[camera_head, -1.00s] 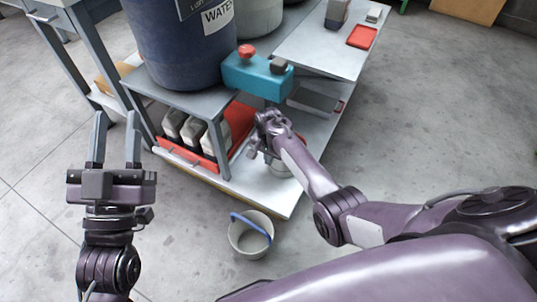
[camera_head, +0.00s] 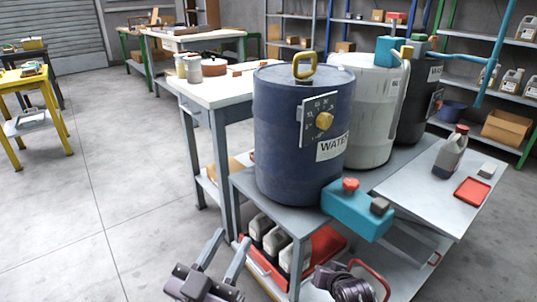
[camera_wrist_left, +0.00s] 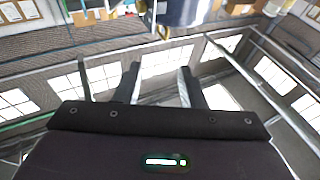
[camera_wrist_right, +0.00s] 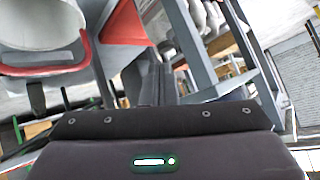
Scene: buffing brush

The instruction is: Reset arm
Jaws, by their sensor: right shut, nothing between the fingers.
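My left gripper (camera_head: 234,236) is at the bottom of the head view, left of the bench's lower shelf. Its fingers are apart and empty; they also show spread in the left wrist view (camera_wrist_left: 158,80). My right arm shows only as a dark wrist (camera_head: 345,285) at the bottom edge of the head view, over the lower shelf; its fingers cannot be made out there. In the right wrist view my right gripper (camera_wrist_right: 158,65) has its fingers together with nothing between them.
A blue water drum (camera_head: 290,150) and a white drum (camera_head: 370,110) stand on the grey bench. A teal block (camera_head: 350,215) with a red knob juts from its front. White bottles (camera_head: 268,240) stand below. The floor (camera_head: 90,200) at left is clear.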

